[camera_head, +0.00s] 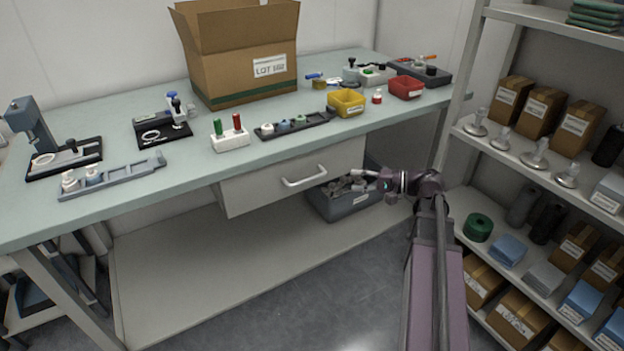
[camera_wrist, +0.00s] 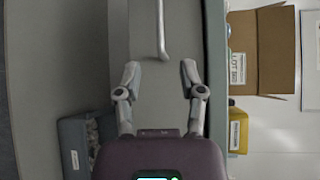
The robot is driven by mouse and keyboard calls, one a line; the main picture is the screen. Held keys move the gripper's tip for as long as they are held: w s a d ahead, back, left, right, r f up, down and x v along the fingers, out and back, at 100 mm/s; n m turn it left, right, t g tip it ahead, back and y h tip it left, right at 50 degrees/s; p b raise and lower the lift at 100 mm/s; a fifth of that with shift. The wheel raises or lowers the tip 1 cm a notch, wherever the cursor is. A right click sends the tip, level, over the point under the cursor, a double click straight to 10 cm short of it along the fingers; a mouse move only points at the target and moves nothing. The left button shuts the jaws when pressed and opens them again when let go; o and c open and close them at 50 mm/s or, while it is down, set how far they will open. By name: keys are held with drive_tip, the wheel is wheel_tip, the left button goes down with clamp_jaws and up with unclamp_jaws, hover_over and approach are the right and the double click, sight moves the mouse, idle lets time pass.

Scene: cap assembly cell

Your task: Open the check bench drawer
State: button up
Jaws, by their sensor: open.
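The check bench drawer (camera_head: 258,186) is a pale grey front under the bench top, and it appears shut. Its light bar handle (camera_head: 304,177) runs across the front. In the wrist view the handle (camera_wrist: 162,32) stands upright in the picture, ahead of and between my fingertips. My gripper (camera_head: 362,178) is to the right of the handle in the head view. My gripper (camera_wrist: 160,75) is open and empty in the wrist view, with its fingers apart and the handle beyond their tips.
The green bench top (camera_head: 200,170) carries trays, fixtures and a cardboard box (camera_head: 240,60). A grey bin (camera_head: 345,203) of parts stands below, near my gripper. A loaded shelf rack (camera_head: 545,165) stands on the right. The floor in front of the bench is clear.

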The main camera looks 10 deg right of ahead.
sight(310, 179)
drive_tip(key=shift+b+x, duration=0.95)
drive_tip(key=shift+x, duration=5.9)
clamp_jaws()
drive_tip(key=shift+d, duration=0.2)
drive_tip(key=shift+s+a, duration=0.1)
